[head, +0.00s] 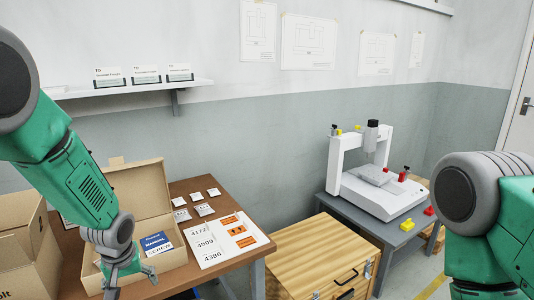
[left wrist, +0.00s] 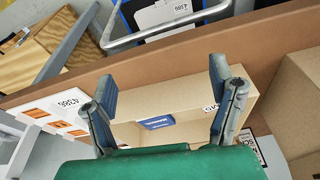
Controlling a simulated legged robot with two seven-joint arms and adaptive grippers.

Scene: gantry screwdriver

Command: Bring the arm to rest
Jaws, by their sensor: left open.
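My left arm (head: 80,185) comes in from the left in the head view and reaches down over the open cardboard box on the brown table. My left gripper (head: 130,279) hangs over the box's front part. In the left wrist view the two fingers of this gripper (left wrist: 164,85) stand wide apart with nothing between them. The box (left wrist: 185,88) lies beyond the fingers there. My right arm (head: 490,215) shows at the right edge of the head view; its gripper is out of the picture.
The open box (head: 140,190) holds a blue manual (head: 156,244). Number cards (head: 205,240) and small white pieces (head: 197,196) lie beside it on the table (head: 262,250). A wooden chest (head: 318,258) and a white gantry machine (head: 378,190) on a grey table stand to the right.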

